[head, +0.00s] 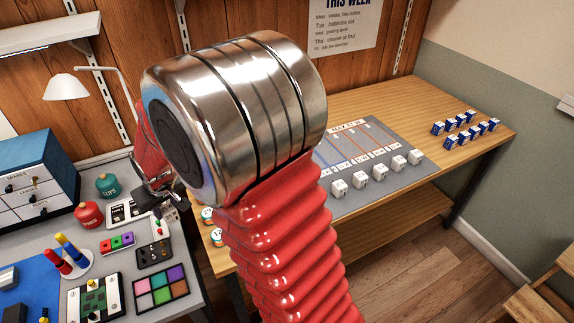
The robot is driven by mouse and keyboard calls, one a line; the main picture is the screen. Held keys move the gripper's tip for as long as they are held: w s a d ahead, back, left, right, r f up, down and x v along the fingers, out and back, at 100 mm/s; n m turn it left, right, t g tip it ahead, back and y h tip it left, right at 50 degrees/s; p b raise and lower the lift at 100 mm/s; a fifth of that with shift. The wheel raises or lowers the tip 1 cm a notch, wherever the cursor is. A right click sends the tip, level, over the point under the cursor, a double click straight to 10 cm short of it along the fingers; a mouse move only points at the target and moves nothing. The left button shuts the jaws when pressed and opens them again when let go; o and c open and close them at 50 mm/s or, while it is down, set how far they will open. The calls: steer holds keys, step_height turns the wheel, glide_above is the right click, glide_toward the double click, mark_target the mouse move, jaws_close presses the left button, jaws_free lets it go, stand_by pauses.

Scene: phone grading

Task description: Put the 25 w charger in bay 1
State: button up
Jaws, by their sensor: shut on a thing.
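My gripper (156,196) is at the left, low over the grey bench, beside my large red and steel arm. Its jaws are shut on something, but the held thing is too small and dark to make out. I cannot pick out the 25 W charger clearly. A grey mat (352,203) with coloured lane lines lies on the wooden table to the right. White cubes (359,180) with small marks stand in a row along its front. The marks are too small to read, and my arm hides the mat's left part, so I cannot tell which place is bay 1.
Blue and white boxes (465,128) stand on the table's right end, with bare wood around them. The grey bench holds a drawer cabinet (38,190), red and teal pots (89,214), a colour chart (160,287) and a green board (95,298).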

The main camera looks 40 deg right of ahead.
steer(key=w+d+m, duration=0.1)
steer(key=w+d, duration=0.2)
steer(key=d, duration=1.1)
steer(key=s+d+m, duration=0.1)
steer(key=s+d, duration=0.2)
steer(key=d, duration=1.2)
steer(key=s+d+r+m+h, duration=0.1)
steer(key=s+d, duration=0.1)
steer(key=d, duration=1.4)
steer(key=shift+s+d+m, duration=0.25)
steer(key=shift+s+m, duration=0.05)
steer(key=shift+s, duration=0.1)
steer(key=shift+f, duration=3.05)
steer(key=shift+f, duration=1.9)
